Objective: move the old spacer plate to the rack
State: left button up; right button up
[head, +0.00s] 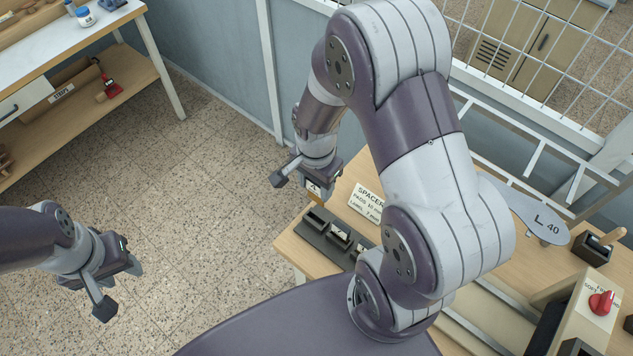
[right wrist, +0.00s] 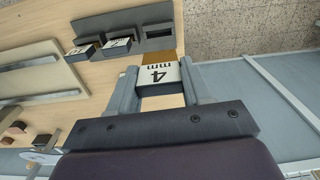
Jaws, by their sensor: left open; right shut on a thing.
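The spacer plate, a white block marked "4 mm" with a brown-orange end, is held between the fingers of my right gripper (right wrist: 160,90); it shows in the right wrist view (right wrist: 160,74) and in the head view (head: 313,189). The dark grey rack (head: 318,240) lies on the wooden bench just below the plate in the head view. In the right wrist view the rack (right wrist: 124,17) has one slot that looks empty, near the held plate, and two slots with blocks. The plate appears apart from the rack. My left gripper (head: 120,286) is open and empty over the floor.
A spacer sign (head: 366,202) stands behind the rack. A shelved table (head: 70,45) stands at upper left, with open floor between.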

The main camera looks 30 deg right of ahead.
aim_at(316, 198)
jog(key=shift+w+f+b, duration=0.1)
jog(key=shift+f+b, duration=0.2)
jog(key=shift+b, duration=0.05)
jog(key=f+b, duration=0.1)
jog(key=f, duration=0.1)
jog(key=f+b, duration=0.2)
jog(key=shift+s+f, duration=0.2)
jog(key=shift+f, duration=0.1)
jog(key=shift+w+f+b, duration=0.1)
jog(key=shift+f+b, duration=0.25)
jog(key=shift+b, duration=0.05)
jog(key=shift+r, duration=0.1)
jog(key=shift+p, duration=0.5)
dwell(0.4)
jog(key=shift+f+b, duration=2.15)
jog(key=shift+f, duration=0.75)
jog(key=o, duration=1.2)
jog(key=shift+r, duration=0.1)
jog(key=shift+c, duration=0.2)
jog(key=shift+r, duration=0.1)
